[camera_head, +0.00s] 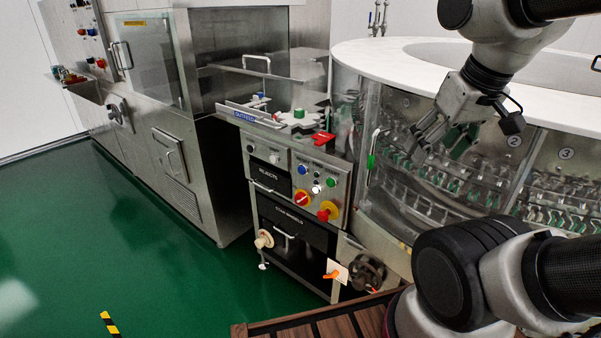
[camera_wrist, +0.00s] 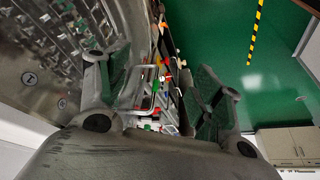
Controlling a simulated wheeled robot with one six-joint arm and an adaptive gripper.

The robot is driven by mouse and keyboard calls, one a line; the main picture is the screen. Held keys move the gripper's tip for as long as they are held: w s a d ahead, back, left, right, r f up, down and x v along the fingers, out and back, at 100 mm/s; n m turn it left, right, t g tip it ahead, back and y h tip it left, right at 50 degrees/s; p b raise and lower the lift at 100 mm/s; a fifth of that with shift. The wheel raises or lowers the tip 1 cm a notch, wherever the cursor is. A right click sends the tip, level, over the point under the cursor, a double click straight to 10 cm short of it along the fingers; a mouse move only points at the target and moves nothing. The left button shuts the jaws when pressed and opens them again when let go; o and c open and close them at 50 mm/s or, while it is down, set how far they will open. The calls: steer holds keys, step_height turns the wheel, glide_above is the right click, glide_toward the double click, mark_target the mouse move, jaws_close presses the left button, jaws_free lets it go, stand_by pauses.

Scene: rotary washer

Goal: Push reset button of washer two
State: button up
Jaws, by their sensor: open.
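The rotary washer (camera_head: 470,185) is a round steel and glass drum with a white rim, at right in the head view. A round label "2" (camera_head: 514,141) is on its side. I cannot read which one is the reset. My gripper (camera_head: 440,148) is open and empty in front of the drum, right of the panel. In the wrist view both fingers (camera_wrist: 152,85) stand apart, with small coloured controls beyond.
A large steel cabinet machine (camera_head: 215,100) stands at left. A red tag (camera_head: 323,138) and a green button (camera_head: 299,113) are on the outfeed top. A green-handled bar (camera_head: 372,155) stands between panel and drum.

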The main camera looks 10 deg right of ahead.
jaws_close()
stand_by(1.3)
